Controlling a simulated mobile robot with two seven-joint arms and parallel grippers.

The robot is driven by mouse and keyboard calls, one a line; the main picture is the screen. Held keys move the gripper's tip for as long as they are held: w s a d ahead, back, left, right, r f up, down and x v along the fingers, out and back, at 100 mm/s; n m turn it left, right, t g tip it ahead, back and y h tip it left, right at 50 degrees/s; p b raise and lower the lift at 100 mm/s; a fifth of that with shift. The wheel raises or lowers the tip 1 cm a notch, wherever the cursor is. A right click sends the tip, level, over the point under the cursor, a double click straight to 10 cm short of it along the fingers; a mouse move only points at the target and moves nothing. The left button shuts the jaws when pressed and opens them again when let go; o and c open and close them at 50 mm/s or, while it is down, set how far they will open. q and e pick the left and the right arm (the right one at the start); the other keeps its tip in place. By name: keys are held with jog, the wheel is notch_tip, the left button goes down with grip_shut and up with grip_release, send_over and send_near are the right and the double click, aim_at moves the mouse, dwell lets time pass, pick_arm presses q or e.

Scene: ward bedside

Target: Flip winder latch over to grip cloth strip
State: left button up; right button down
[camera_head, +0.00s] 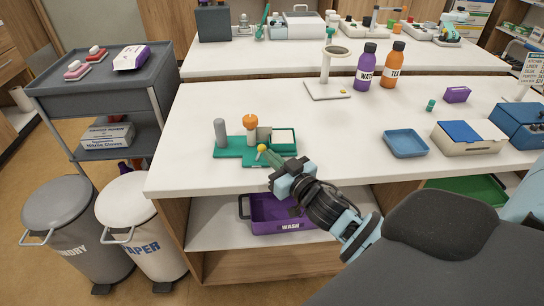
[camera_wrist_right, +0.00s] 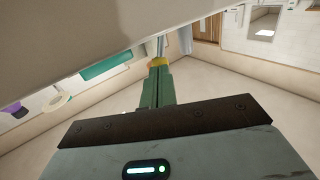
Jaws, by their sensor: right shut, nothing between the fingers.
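The winder stands near the front left edge of the white table, on a green base (camera_head: 229,153). It carries a grey post (camera_head: 220,132), an orange-topped part (camera_head: 250,123) and a pale grey block (camera_head: 264,134). A yellow knob (camera_head: 262,148), seemingly the latch's end, sits at its front. My right gripper (camera_head: 271,157) is shut and empty, its green fingertips right at the knob; contact is unclear. In the right wrist view the closed fingers (camera_wrist_right: 157,88) point at a yellow piece (camera_wrist_right: 158,62). I cannot make out the cloth strip. My left gripper is not in view.
A blue tray (camera_head: 405,143) and a box with a blue lid (camera_head: 466,138) stand right on the table (camera_head: 350,122). A stand (camera_head: 327,88) and two bottles (camera_head: 366,68) are behind. A purple WASH bin (camera_head: 285,226) sits on the shelf below. The table's middle is clear.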

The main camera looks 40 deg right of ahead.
jog(key=shift+w, duration=0.2)
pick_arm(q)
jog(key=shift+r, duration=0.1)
pick_arm(e)
jog(key=shift+a+r+p, duration=0.1)
jog(key=shift+r+p, duration=0.15)
jog(key=shift+p, duration=0.2)
jog(key=shift+w+a+r+n+g+p, duration=0.15)
jog(key=shift+n+g+p, duration=0.15)
jog(key=shift+n+p, duration=0.3)
jog(key=shift+w+a+r+p, duration=0.1)
jog(key=shift+r+p, duration=0.05)
jog(key=shift+p, duration=0.45)
jog(key=shift+w+a+r+p, duration=0.3)
jog(key=shift+a+p, duration=0.1)
jog(key=shift+p, duration=0.25)
jog(key=shift+w+a+p, duration=0.2)
jog(key=shift+a+p, duration=0.1)
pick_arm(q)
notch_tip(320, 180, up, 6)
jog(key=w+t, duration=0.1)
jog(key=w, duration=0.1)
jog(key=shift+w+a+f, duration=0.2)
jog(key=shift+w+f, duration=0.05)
pick_arm(e)
jog(key=shift+f, duration=0.15)
